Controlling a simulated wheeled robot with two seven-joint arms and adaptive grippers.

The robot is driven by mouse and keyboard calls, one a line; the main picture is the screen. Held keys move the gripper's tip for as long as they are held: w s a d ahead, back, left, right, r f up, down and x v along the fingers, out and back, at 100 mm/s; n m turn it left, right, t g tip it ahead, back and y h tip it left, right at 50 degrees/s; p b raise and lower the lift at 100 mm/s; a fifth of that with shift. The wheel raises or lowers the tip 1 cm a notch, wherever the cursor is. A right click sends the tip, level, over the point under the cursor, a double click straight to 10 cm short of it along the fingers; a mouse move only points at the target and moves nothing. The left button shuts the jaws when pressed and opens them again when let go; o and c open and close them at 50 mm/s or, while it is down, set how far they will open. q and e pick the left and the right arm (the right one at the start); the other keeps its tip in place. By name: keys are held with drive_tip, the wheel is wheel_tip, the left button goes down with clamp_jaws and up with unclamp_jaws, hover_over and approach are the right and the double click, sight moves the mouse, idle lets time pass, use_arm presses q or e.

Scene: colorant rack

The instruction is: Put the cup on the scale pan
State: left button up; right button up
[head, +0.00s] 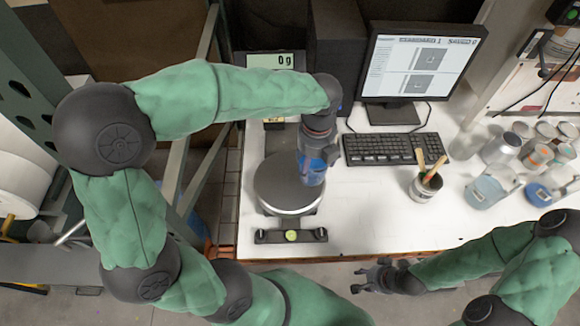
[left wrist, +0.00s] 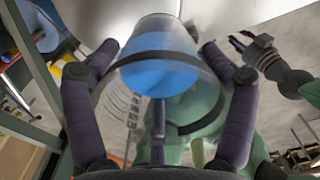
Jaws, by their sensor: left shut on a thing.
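My left gripper (head: 318,156) is shut on a blue cup (head: 312,172), above the right side of the round scale pan (head: 278,192). In the left wrist view the cup (left wrist: 160,72) sits between the two fingers, clear-walled with blue in it and a dark band. I cannot tell whether the cup's bottom touches the pan. The scale display (head: 270,61) reads 0 g. My right gripper (head: 374,275) is off the table's front edge, with its fingers apart and nothing between them; it also shows in the left wrist view (left wrist: 243,47).
A keyboard (head: 396,148) and a monitor (head: 421,62) stand right of the scale. A small can with brushes (head: 424,188) stands on the white table (head: 370,220). Several jars and cans (head: 500,148) crowd the right side. The table front between scale and can is clear.

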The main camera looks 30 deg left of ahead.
use_arm(q)
drive_tip(key=shift+w+a+f+b, duration=0.2)
drive_tip(key=shift+a+f, duration=1.05)
drive_tip(key=shift+f, duration=0.45)
drive_tip(key=shift+w+a+f+b, duration=0.25)
drive_tip(key=shift+a+f, duration=1.05)
drive_tip(key=shift+f, duration=0.4)
drive_tip(key=shift+w+a+f+b, duration=0.2)
drive_tip(key=shift+a+f, duration=1.05)
drive_tip(key=shift+f, duration=0.45)
drive_tip(key=shift+f, duration=0.1)
drive_tip(key=o, duration=1.4)
drive_tip(key=shift+o, duration=0.2)
wheel_tip(320, 180, up, 12)
drive_tip(key=p, duration=1)
drive_tip(key=shift+p, duration=0.35)
